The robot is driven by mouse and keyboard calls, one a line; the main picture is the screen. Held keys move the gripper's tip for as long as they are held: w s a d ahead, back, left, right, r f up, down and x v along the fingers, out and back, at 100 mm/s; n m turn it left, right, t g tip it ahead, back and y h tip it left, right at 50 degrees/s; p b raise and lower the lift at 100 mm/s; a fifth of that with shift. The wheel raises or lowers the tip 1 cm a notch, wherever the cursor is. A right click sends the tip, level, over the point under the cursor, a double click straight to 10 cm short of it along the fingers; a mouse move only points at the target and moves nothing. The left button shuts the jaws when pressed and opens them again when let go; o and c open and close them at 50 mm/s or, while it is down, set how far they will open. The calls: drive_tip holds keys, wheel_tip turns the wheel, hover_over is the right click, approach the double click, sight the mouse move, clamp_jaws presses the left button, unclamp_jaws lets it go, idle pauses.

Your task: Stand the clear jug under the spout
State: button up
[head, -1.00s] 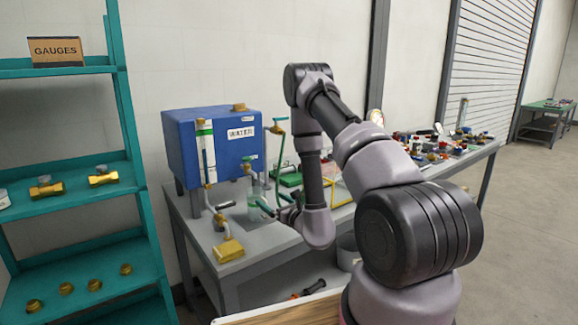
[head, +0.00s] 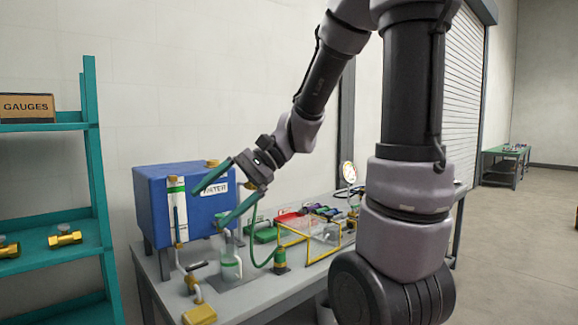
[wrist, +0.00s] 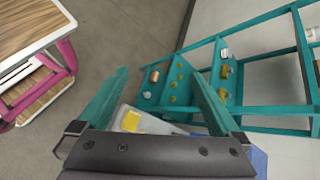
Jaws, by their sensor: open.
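The clear jug (head: 231,267) stands upright on the grey bench (head: 262,291) in front of the blue water tank (head: 152,205). The tank's spout is partly hidden by my gripper; a pale downpipe shows just above the jug. I cannot tell whether the jug is exactly under the outlet. My gripper (head: 210,208) is open, its green fingers apart in front of the tank, above the jug and not touching it. In the wrist view, nothing is held between the fingers (wrist: 160,75), and the jug is not clearly visible.
A yellow block (head: 200,314) and a lever valve are at the bench's left front. A green-and-brass fitting (head: 280,262) and a yellow-framed clear box (head: 310,240) stand right of the jug. A teal shelf (head: 95,200) is at left. A wood-topped table (wrist: 30,30) shows in the wrist view.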

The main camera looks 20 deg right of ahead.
drive_tip(key=s+d+r+n+t+h, duration=0.1)
drive_tip(key=d+r+n+t+h, duration=0.1)
drive_tip(key=d, duration=0.5)
drive_tip(key=s+d+r+n+t+h, duration=0.1)
drive_tip(key=s+d+r+t+h, duration=0.1)
drive_tip(key=d+r+t+h, duration=0.2)
drive_tip(key=d+t+h, duration=0.1)
drive_tip(key=d+h, duration=0.1)
drive_tip(key=d, duration=0.1)
drive_tip(key=shift+s+r+n+t+h, duration=0.25)
drive_tip(key=shift+r+n+t+h, duration=0.15)
